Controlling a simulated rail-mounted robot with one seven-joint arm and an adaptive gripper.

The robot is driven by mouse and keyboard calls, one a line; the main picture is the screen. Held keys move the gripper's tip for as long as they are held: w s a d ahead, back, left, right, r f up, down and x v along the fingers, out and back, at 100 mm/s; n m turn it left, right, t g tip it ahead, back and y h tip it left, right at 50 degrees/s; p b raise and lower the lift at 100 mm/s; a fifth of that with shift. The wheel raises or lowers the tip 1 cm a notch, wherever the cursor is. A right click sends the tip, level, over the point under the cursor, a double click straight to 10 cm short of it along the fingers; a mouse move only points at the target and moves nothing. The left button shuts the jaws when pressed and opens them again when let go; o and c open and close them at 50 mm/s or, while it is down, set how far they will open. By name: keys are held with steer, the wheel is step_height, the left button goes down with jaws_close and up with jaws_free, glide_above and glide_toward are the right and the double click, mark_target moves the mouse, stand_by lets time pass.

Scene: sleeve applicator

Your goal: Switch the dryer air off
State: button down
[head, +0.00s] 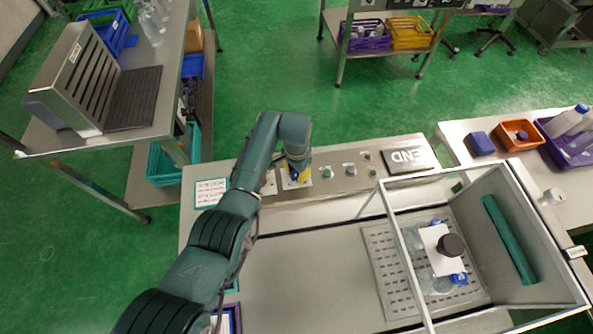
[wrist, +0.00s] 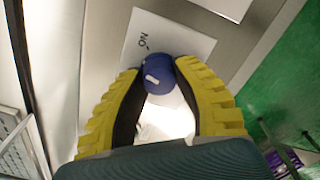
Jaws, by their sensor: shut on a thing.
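A round blue knob (wrist: 167,74) with a short white mark sits on a white plate (wrist: 185,42) with printed letters that look like ON turned over. The white mark is on the knob's left side in the wrist view. My gripper (wrist: 155,72) has its two yellow fingers closed on opposite sides of the knob. The arm hides part of the panel there.
Several buttons, including a green one (head: 327,174), lie right of my gripper on the panel. An END sign (head: 409,156) stands farther right. A glass-walled enclosure (head: 513,215) holding bottles is in front. A label card (head: 210,191) lies left.

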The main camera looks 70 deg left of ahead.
mark_target(296, 172)
steer(key=n+p, duration=0.1)
steer(key=n, duration=0.5)
steer(key=shift+s+f, duration=0.1)
steer(key=n, duration=0.6)
steer(key=shift+f, duration=0.1)
stand_by(0.4)
steer(key=c, duration=0.7)
jaws_free()
steer(key=shift+a, duration=0.1)
steer(key=shift+c, duration=0.2)
step_height(296, 172, up, 12)
